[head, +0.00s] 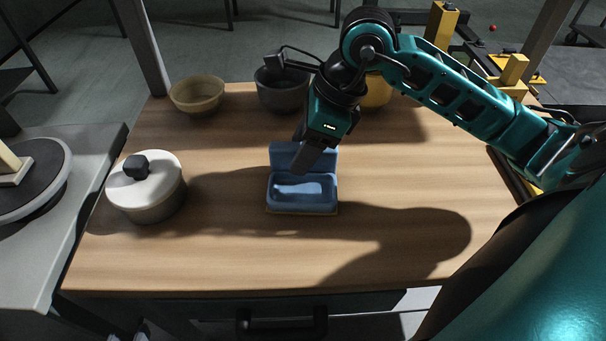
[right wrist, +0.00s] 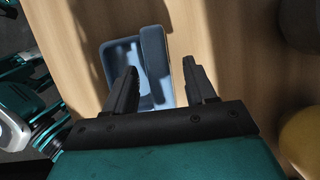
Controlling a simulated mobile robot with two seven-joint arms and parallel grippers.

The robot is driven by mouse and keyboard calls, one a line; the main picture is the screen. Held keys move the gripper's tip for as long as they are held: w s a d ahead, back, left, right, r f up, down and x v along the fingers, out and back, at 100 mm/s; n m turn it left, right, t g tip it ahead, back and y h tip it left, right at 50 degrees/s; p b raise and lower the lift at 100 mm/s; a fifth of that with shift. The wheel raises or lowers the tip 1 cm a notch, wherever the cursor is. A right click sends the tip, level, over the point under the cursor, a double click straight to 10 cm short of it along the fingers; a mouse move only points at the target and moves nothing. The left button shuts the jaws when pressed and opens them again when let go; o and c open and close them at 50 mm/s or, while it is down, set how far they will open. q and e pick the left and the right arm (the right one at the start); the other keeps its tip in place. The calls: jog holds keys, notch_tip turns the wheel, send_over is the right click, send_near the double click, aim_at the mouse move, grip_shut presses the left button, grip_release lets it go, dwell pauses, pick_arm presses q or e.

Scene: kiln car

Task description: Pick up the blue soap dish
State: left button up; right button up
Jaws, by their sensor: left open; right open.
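The blue soap dish (head: 302,206) sits in the middle of the wooden table, its hollow tray toward the front and its raised lid at the back. A thin tan edge shows beneath it. My right gripper (head: 312,163) is open, pointing down in front of the lid in the head view and hiding part of it. In the right wrist view the dish (right wrist: 117,60) lies beyond the open right gripper (right wrist: 160,65), its lid lying between the two fingers in the picture. Whether the fingers touch it I cannot tell. My left gripper is not in view.
A lidded white pot (head: 148,196) stands left of the dish. A tan bowl (head: 197,96), a dark bowl (head: 282,97) and a yellow vessel (head: 376,92) stand along the back. The table (head: 240,262) is clear in front and to the right.

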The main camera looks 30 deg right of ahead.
jog(key=shift+f+b, duration=0.25)
jog(key=shift+b, duration=0.15)
dwell(0.4)
grip_shut()
dwell(0.4)
